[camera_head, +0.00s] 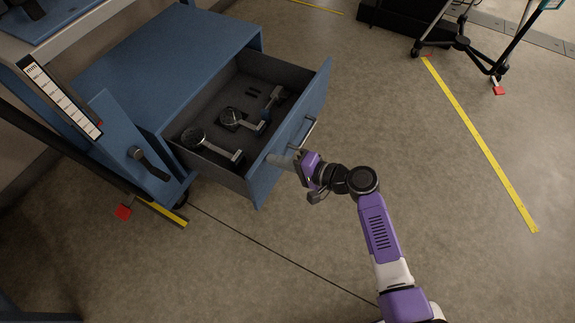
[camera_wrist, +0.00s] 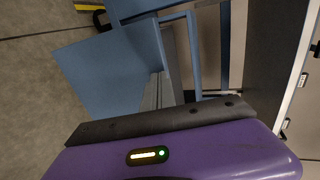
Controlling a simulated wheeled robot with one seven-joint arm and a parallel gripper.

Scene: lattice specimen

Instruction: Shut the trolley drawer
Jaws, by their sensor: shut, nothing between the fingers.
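The blue trolley drawer (camera_head: 264,186) stands pulled out of the blue trolley cabinet (camera_head: 195,45). Its front panel faces right and carries a metal bar handle (camera_head: 303,132). Inside lie several dark, round-headed tools with metal shafts. My gripper (camera_head: 279,160) is shut and empty, at the outer face of the drawer front, just below the handle in the head view. I cannot tell whether its tip touches the panel. In the wrist view, blue panels (camera_wrist: 105,70) show beyond my gripper's body, and the fingertips cannot be made out.
A blue bracket with a white scale marked mm (camera_head: 60,97) stands left of the cabinet. Yellow tape (camera_head: 480,145) marks the floor. The floor right of the drawer is clear except for my arm.

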